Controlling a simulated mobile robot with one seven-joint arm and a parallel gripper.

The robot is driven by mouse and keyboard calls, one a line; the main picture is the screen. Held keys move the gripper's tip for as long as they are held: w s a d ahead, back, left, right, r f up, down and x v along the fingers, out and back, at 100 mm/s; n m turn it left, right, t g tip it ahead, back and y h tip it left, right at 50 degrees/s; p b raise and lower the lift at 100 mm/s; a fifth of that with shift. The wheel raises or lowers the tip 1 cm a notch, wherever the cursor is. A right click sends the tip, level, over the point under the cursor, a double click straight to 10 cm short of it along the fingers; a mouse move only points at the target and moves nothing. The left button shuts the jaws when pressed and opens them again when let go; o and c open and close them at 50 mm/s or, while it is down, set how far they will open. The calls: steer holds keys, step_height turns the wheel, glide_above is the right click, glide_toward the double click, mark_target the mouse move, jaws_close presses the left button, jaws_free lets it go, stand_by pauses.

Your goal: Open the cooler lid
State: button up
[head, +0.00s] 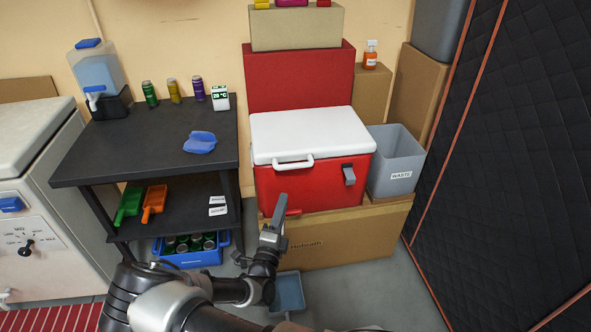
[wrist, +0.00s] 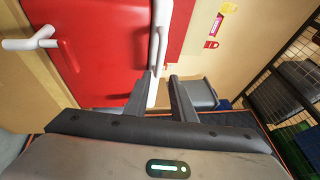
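The cooler (head: 312,184) has a red body and sits on a cardboard box. Its white lid (head: 315,133) lies flat and closed. A white handle (head: 293,164) is at the lid's front left, and a grey latch (head: 349,175) is on the front right. My gripper (head: 281,203) is in front of the cooler's lower left front, below the handle. In the wrist view my gripper (wrist: 160,76) has its fingers apart, with nothing held between them. The white handle (wrist: 158,32) shows beyond the fingertips. I cannot tell whether the fingers touch anything.
A dark shelf table (head: 140,160) with cans and a blue cloth stands to the left. A grey waste bin (head: 395,165) stands right of the cooler. A blue tray (head: 289,292) is on the floor near my arm. A black padded wall (head: 510,180) bounds the right.

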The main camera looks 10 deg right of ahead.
mark_target(294, 168)
steer(key=b+x, duration=0.2)
steer(key=x, duration=1.4)
steer(key=shift+w+d+b, duration=0.1)
steer(key=shift+w+b, duration=0.05)
steer(key=shift+b, duration=0.25)
jaws_close()
